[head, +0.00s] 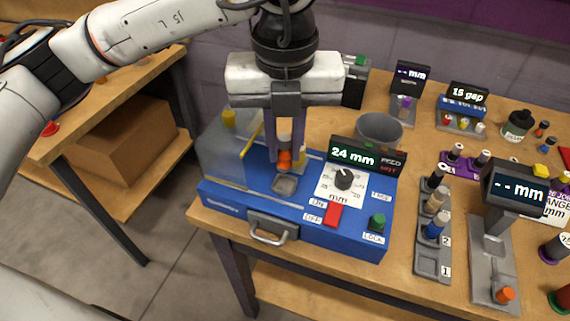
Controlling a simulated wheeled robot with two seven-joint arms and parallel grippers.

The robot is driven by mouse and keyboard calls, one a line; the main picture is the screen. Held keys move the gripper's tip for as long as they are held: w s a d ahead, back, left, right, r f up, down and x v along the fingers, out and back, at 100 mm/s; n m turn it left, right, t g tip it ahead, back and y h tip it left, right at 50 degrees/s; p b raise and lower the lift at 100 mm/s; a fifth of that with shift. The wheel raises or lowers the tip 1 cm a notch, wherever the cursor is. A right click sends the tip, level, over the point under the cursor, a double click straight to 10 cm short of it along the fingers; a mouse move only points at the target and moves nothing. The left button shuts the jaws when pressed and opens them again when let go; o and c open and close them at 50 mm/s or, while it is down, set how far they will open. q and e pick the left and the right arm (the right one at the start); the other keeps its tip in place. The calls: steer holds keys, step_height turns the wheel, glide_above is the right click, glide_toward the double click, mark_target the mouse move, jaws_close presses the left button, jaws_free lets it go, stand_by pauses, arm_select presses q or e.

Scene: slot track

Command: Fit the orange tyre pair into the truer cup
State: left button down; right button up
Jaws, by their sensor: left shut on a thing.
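My left gripper (285,150) points straight down over the blue machine. It is shut on the orange tyre pair (285,160), which shows between its fingertips. The blue truer (230,195) has a display (353,155) reading 24 mm, a dial, a red switch (333,213) and a green button (377,222). My right gripper is not in view.
A clear guard (222,150) stands left of the gripper. A grey bowl (379,130) is behind the display. To the right are a grey slotted rack (432,262) with several tyre pieces and a gauge (515,186) with an orange piece at its foot. The table's front edge is close.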

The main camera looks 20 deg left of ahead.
mark_target(285, 165)
arm_select(q)
step_height(285, 165, down, 5)
steer(key=shift+r, duration=0.2)
steer(key=shift+f, duration=0.25)
steer(key=c, duration=1.7)
jaws_free()
steer(key=shift+o, duration=0.2)
steer(key=shift+r, duration=0.1)
steer(key=shift+r, duration=0.15)
steer(key=r, duration=0.4)
steer(key=s+r, duration=0.1)
steer(key=r, duration=0.7)
steer(key=shift+s+d, duration=0.15)
steer(key=shift+d, duration=0.15)
